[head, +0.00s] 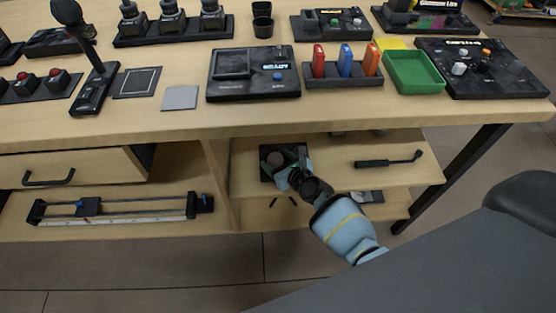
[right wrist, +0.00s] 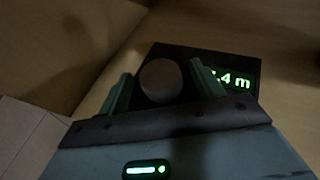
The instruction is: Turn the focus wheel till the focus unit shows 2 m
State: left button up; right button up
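The focus unit is a dark box (head: 265,174) on the upper shelf under the table. Its round grey focus wheel (right wrist: 161,81) shows in the right wrist view, and also in the head view (head: 275,158). The lit green display (right wrist: 237,80) ends in ".4 m"; its first digit is partly hidden by a finger. My right gripper (right wrist: 162,88) has its two green fingers on either side of the wheel, with a narrow gap seen at each side. It looks open around the wheel, not clamped. My left gripper is not in view.
The table top (head: 200,125) overhangs the shelf. A wooden divider (head: 216,180) stands left of the unit. A dark handled tool (head: 388,161) lies to the right on the shelf. A slider rail (head: 120,207) lies lower left. Several devices crowd the table top.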

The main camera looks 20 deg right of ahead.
jog(key=shift+s+d+r+p, duration=0.1)
jog(key=shift+s+r+p, duration=0.15)
jog(key=shift+s+p, duration=0.25)
jog(key=p+v, duration=0.2)
jog(key=v, duration=0.3)
jog(key=shift+s+d+r, duration=0.15)
jog(key=shift+s+r, duration=0.05)
jog(key=shift+s, duration=0.1)
jog(key=shift+s+d+r, duration=0.1)
jog(key=shift+s, duration=0.4)
